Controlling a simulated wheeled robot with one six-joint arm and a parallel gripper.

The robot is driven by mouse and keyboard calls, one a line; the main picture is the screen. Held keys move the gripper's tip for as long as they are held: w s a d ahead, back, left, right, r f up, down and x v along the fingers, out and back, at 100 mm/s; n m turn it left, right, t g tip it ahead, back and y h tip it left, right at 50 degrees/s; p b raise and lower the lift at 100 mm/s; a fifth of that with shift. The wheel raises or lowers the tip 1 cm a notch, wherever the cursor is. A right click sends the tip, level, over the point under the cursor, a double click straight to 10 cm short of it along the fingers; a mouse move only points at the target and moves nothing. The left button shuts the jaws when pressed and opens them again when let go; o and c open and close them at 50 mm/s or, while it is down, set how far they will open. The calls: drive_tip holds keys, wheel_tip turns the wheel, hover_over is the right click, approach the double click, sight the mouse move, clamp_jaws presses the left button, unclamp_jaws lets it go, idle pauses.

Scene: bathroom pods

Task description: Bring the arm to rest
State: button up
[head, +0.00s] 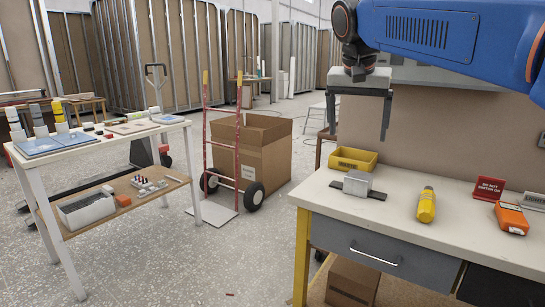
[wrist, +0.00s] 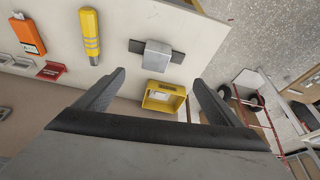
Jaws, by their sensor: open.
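My gripper (head: 361,115) hangs from the blue arm at the upper right of the head view, with its fingers pointing down above the workbench. In the wrist view my gripper (wrist: 160,95) shows two dark fingers spread wide with nothing between them. The workbench (head: 440,217) lies below it. A yellow bin (head: 353,160) stands at the back left of the bench, and it also shows in the wrist view (wrist: 163,98). My gripper is apart from everything on the bench.
On the bench are a grey block on a dark strip (head: 358,185), a yellow torch-like tool (head: 427,206), an orange device (head: 511,218) and a red sign (head: 489,188). A hand truck (head: 237,150) and cardboard box (head: 262,150) stand left. A white table (head: 100,145) stands further left.

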drive_tip(key=s+d+f+n+y, duration=0.1)
drive_tip(key=s+d+f, duration=0.3)
drive_tip(key=s+f, duration=1)
drive_tip(key=s+d+f+n+t+y, duration=0.1)
drive_tip(key=s+d+f+n, duration=0.3)
drive_tip(key=s+f, duration=1)
wheel_tip(320, 180, down, 4)
drive_tip(key=shift+r, duration=0.25)
